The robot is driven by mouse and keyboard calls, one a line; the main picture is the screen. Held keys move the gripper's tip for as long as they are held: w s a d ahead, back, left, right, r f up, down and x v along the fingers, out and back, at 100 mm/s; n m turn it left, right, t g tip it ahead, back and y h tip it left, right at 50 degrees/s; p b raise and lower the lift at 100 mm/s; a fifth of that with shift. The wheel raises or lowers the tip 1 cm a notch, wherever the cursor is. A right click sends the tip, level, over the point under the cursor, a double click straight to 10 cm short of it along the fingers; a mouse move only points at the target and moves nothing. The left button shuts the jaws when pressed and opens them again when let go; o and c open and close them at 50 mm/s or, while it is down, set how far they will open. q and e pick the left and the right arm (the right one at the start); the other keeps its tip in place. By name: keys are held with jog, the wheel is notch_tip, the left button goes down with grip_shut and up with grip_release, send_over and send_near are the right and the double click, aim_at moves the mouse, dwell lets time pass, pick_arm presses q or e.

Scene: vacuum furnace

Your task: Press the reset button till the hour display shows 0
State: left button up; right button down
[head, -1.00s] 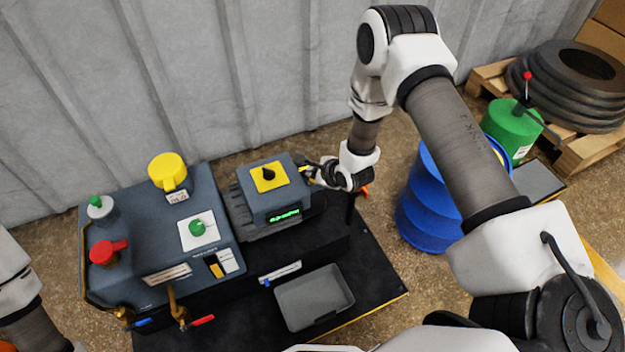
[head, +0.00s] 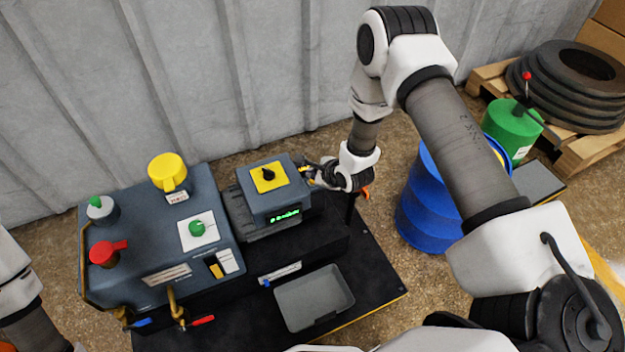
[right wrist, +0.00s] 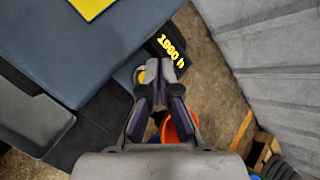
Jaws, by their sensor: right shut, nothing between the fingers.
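The hour display shows yellow digits that read about 1960 h (right wrist: 172,48) in the right wrist view, on a dark panel on the side of a grey-blue box (head: 262,205). My right gripper (right wrist: 158,72) is shut and empty, with its fingertips close to that panel, just below the digits. A small yellow and pale round part (right wrist: 141,76), possibly the reset button, shows beside the left fingertip and is partly hidden by it; I cannot tell whether they touch. In the head view my right gripper (head: 312,170) is at the right side of the box. My left gripper is out of view.
The box carries a yellow plate with a black knob (head: 268,175) and a green-lit front display (head: 285,215). A larger control unit (head: 150,240) with knobs and valves is to its left. A grey tray (head: 315,298) lies in front. A blue barrel (head: 422,215) stands right.

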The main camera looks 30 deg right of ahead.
jog(key=shift+f, duration=0.35)
jog(key=shift+f+b, duration=0.4)
jog(key=shift+b, duration=0.15)
dwell(0.5)
jog(key=shift+r+p, duration=0.6)
jog(key=shift+r, duration=0.2)
jog(key=shift+r, duration=0.1)
notch_tip(320, 180, up, 5)
jog(key=p, duration=0.3)
jog(key=shift+p, duration=0.35)
